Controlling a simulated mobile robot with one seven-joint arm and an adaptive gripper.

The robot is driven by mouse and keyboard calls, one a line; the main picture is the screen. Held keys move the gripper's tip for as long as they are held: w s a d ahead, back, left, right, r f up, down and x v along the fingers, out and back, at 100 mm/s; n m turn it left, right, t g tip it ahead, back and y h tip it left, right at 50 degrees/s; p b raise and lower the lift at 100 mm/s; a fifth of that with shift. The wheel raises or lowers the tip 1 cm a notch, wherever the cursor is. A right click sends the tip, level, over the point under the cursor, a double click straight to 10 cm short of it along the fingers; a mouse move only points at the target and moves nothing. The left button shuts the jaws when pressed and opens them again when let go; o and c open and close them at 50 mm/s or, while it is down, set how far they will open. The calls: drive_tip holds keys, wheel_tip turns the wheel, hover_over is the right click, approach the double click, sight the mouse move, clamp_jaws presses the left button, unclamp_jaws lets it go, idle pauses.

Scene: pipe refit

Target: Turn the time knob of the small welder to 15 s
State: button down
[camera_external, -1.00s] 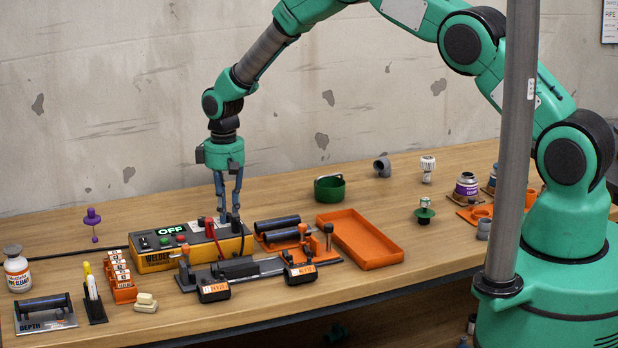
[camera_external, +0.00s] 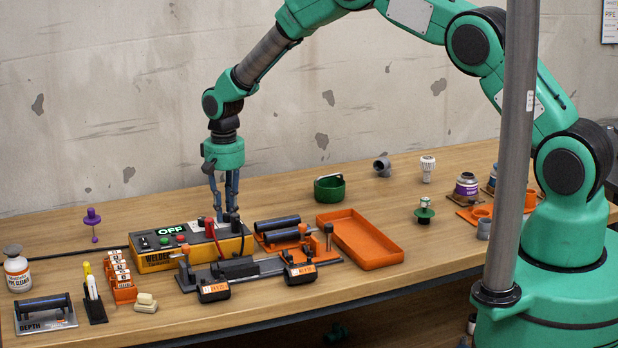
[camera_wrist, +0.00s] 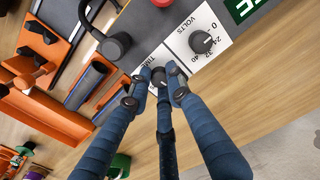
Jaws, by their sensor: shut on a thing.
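The small welder (camera_external: 155,262) is a yellow box with a dark top, at the left of the bench in the outside view. Its green display (camera_external: 171,231) reads OFF. My gripper (camera_external: 228,219) points down at the right end of its top panel. In the wrist view my blue fingers (camera_wrist: 165,80) are shut around the dark time knob (camera_wrist: 158,76), beside a white TIME label (camera_wrist: 147,64). The fingers cover most of the knob and its scale, so its setting cannot be read. The volts knob (camera_wrist: 201,42) stands apart on its white plate.
A red plug or handle (camera_external: 210,229) and black cable end (camera_wrist: 113,45) stand close to the fingers. An orange rack with dark rollers (camera_external: 280,240) and an empty orange tray (camera_external: 365,263) lie to the right. A clamp (camera_external: 240,270) lies in front.

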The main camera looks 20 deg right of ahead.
sight(226, 213)
drive_tip(key=shift+w+a+r, duration=0.15)
drive_tip(key=shift+w+r, duration=0.2)
drive_tip(key=shift+r, duration=0.05)
drive_tip(key=c, duration=1.8)
unclamp_jaws()
drive_tip(key=shift+o, duration=1.1)
drive_tip(key=shift+f, duration=0.1)
drive_tip(key=shift+s+f, duration=0.1)
drive_tip(key=shift+s, duration=0.05)
drive_tip(key=shift+f, duration=0.1)
wheel_tip(226, 213, up, 12)
